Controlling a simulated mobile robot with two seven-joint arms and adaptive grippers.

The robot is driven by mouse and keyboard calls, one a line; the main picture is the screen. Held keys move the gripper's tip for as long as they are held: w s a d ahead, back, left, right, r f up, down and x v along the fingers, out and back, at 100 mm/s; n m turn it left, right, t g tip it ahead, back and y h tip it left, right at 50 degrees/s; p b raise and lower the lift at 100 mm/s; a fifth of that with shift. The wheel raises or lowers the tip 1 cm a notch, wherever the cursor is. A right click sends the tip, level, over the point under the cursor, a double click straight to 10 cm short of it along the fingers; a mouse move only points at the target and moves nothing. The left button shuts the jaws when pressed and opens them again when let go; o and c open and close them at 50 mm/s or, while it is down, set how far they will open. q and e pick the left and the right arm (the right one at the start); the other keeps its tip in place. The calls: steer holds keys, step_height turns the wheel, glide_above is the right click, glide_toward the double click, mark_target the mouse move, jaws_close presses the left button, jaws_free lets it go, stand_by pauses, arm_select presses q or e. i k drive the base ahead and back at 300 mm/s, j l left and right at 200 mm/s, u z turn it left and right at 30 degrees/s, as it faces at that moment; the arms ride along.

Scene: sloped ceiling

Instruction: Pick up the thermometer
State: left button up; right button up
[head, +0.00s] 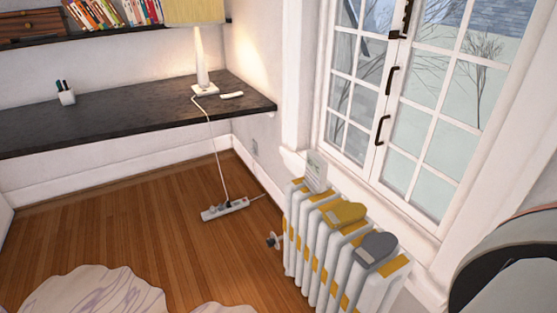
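A small pale grey upright panel (316,170) stands at the far end of the radiator, by the window sill; it looks like the thermometer, but its face is too small to read. A small flat white item (232,95) lies on the dark desk beside the lamp; I cannot tell what it is. Neither of my grippers is in view, and nothing is seen touching the panel.
A white ribbed radiator (296,240) below the window carries a yellow mitten (342,214) and a grey mitten (376,248). A power strip (225,209) with the lamp's cord lies on the wooden floor. A pale wavy-edged rug (95,293) is at lower left.

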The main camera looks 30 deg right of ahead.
mark_target(316, 168)
steer(key=i+z, duration=0.15)
steer(key=i, duration=0.3)
steer(key=i+j+z, duration=0.15)
steer(key=i, duration=0.3)
steer(key=i+j+z, duration=0.15)
steer(key=i, duration=0.3)
steer(key=i+j+z, duration=0.1)
steer(key=i+z, duration=0.25)
steer(key=i+j+z, duration=0.1)
steer(key=z, duration=0.3)
steer(key=i+j+z, duration=0.2)
steer(key=j+z, duration=0.15)
